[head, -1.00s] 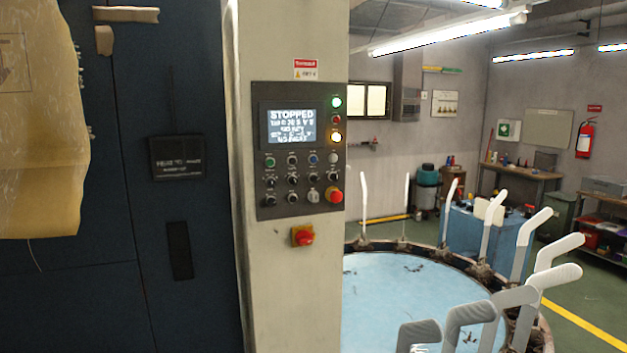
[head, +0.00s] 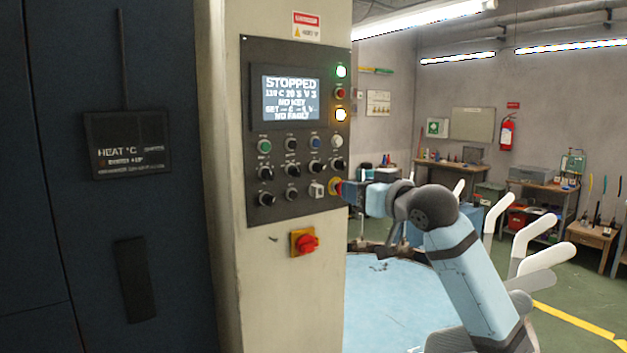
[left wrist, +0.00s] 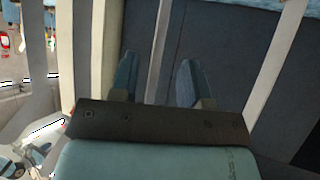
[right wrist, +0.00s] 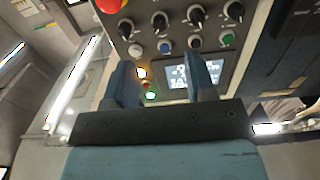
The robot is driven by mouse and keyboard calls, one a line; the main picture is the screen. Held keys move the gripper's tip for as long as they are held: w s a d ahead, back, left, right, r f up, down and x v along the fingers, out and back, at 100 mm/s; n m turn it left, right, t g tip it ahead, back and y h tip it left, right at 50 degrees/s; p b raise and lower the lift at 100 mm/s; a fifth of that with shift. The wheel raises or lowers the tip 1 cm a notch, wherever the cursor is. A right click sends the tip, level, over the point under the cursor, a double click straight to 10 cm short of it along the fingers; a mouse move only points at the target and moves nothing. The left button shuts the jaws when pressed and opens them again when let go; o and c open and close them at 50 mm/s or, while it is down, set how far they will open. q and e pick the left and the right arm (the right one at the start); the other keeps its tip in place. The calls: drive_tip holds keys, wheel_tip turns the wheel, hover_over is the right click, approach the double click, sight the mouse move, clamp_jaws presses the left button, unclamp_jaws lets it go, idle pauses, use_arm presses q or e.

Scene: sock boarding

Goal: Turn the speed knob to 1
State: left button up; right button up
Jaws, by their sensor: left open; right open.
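The control panel (head: 247,130) is on a pale column, with a lit screen (head: 291,95) reading STOPPED, a line ending "V 3", NO KEY and NO FAULT. Several black knobs (head: 291,170) sit below it; their labels are too small to read, so I cannot tell which is the speed knob. My right gripper (head: 346,191) is at the panel's lower right edge, by the red button. In the right wrist view it is open and empty (right wrist: 160,72), facing upside-down knobs (right wrist: 196,16) and the screen (right wrist: 190,72). My left gripper (left wrist: 157,75) is open and empty, seen only in its wrist view.
A red-and-yellow switch (head: 304,242) projects from the column below the panel. A dark blue cabinet (head: 160,240) fills the left. A round light-blue table (head: 385,300) with upright white sock forms (head: 535,255) stands at the right, behind my right arm.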

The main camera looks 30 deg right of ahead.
sight(323, 168)
drive_tip(key=w+p, duration=0.1)
drive_tip(key=w, duration=0.3)
drive_tip(key=w+a+r, duration=0.1)
drive_tip(key=w, duration=0.3)
drive_tip(key=w+r+p, duration=0.1)
drive_tip(key=w, duration=0.4)
drive_tip(key=shift+a+p, duration=0.2)
drive_tip(key=shift+p, duration=0.1)
drive_tip(key=shift+c, duration=0.3)
drive_tip(key=c, duration=0.9)
